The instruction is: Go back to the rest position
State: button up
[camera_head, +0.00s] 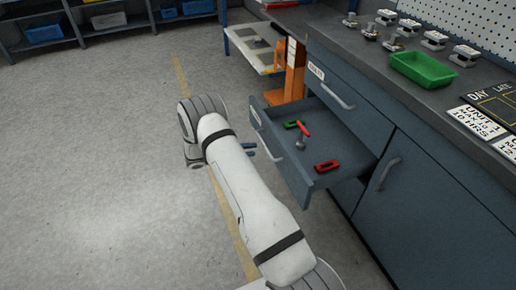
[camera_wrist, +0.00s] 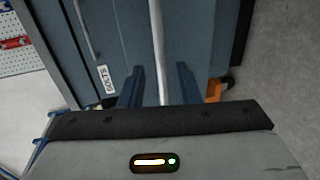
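My gripper (camera_head: 263,151) is at the outer side of the open drawer (camera_head: 340,182), close to its front panel. In the wrist view my gripper (camera_wrist: 161,78) shows two dark blue fingers set wide apart. A pale bar (camera_wrist: 157,45), seemingly the drawer's handle, runs between them in the picture; I cannot tell whether they touch it. My white arm hides part of the floor in the head view.
The drawer holds a red piece (camera_head: 327,166), a green piece (camera_head: 291,124) and other small parts. A green tray (camera_head: 422,69) and metal fittings (camera_head: 434,40) stand on the counter (camera_head: 385,78). Open floor (camera_head: 90,170) lies left of my arm.

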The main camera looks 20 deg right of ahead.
jog(key=shift+a, duration=0.3)
jog(key=shift+r, duration=0.1)
jog(key=s+a+r+g+y+p, duration=0.1)
jog(key=s+r+y+p, duration=0.4)
jog(key=r, duration=1)
jog(key=s+a+r+g+y+p, duration=0.15)
jog(key=s+r+p, duration=0.55)
jog(key=r, duration=0.8)
jog(key=s+a+r+t+y+p, duration=0.2)
jog(key=s+a+r+y+p, duration=0.2)
jog(key=s+r, duration=0.6)
jog(key=s+a+r+t+y+p, duration=0.3)
jog(key=s+a+r+y+p, duration=0.2)
jog(key=s+r, duration=0.5)
jog(key=a+r+p, duration=0.1)
jog(key=p, duration=0.1)
jog(key=shift+s+a+r+n+t+p, duration=0.15)
jog(key=shift+s+r+n+t+p, duration=0.15)
jog(key=shift+s+r+t, duration=0.1)
